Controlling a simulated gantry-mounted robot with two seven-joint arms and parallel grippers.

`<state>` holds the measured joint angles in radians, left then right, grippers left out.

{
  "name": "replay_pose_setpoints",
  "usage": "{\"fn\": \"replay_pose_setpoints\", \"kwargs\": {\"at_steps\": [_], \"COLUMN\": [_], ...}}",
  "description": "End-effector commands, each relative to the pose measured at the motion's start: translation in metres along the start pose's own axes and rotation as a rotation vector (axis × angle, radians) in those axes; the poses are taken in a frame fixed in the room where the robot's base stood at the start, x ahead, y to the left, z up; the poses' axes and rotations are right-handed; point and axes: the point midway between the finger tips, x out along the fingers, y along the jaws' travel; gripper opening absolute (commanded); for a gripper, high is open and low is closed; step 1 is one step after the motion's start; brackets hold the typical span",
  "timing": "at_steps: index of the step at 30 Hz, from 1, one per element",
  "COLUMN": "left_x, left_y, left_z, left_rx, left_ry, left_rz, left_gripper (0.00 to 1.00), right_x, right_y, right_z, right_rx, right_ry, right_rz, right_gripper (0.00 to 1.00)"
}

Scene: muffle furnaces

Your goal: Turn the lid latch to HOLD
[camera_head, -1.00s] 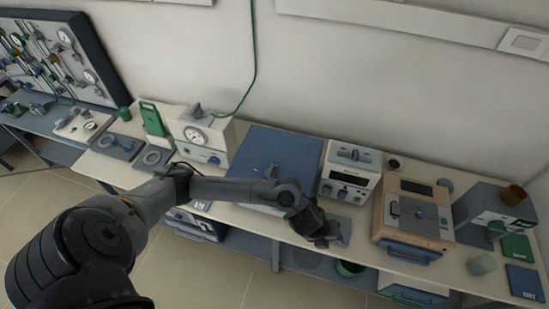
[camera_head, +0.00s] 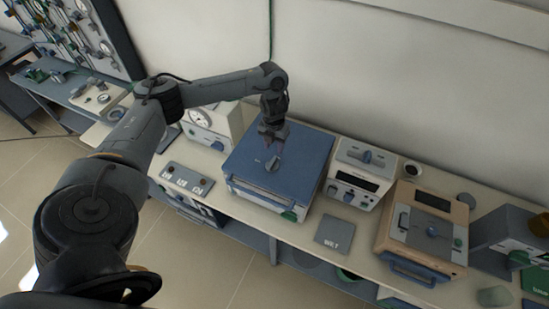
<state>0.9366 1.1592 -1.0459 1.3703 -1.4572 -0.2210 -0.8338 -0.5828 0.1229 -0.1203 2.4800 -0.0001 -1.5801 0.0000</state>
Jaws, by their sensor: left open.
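A box with a blue lid (camera_head: 305,150) stands on the bench in the middle of the head view. A small grey latch (camera_head: 272,164) sits on top of the lid. My left gripper (camera_head: 269,146) points down just above the lid, close behind the latch. Its jaws are open, and I cannot tell whether a fingertip touches the latch. Any marking by the latch is too small to read. My right gripper is not in view.
A white device with a blue knob (camera_head: 358,172) stands right of the box, and a tan-framed furnace (camera_head: 424,227) beyond it. A gauge unit (camera_head: 205,120) stands to the left. A grey WET plate (camera_head: 333,233) lies on the bench in front.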

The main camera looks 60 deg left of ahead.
Motion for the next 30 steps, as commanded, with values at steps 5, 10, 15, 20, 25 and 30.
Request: {"fn": "replay_pose_setpoints", "kwargs": {"at_steps": [5,10,15,20,25,30], "left_x": [0.029,0.052,0.066,0.07,0.07,0.07], "left_y": [0.0,-0.001,-0.001,-0.001,-0.001,-0.001], "left_z": [-0.001,0.0,-0.001,0.0,0.0,0.0], "left_rx": [-0.002,-0.002,0.0,0.0,0.0,0.0], "left_ry": [0.003,0.001,0.001,-0.001,-0.001,-0.001], "left_rz": [0.001,0.0,0.0,-0.001,-0.001,-0.001], "left_gripper": [0.41,0.41,0.41,0.41,0.41,0.23], "right_x": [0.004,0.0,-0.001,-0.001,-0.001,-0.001], "right_y": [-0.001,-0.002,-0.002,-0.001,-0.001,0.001], "right_z": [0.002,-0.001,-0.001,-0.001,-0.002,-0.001], "right_rx": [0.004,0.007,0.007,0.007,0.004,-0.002], "right_ry": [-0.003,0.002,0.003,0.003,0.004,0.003], "right_rz": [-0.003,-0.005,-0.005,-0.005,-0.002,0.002], "right_gripper": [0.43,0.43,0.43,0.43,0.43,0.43]}}
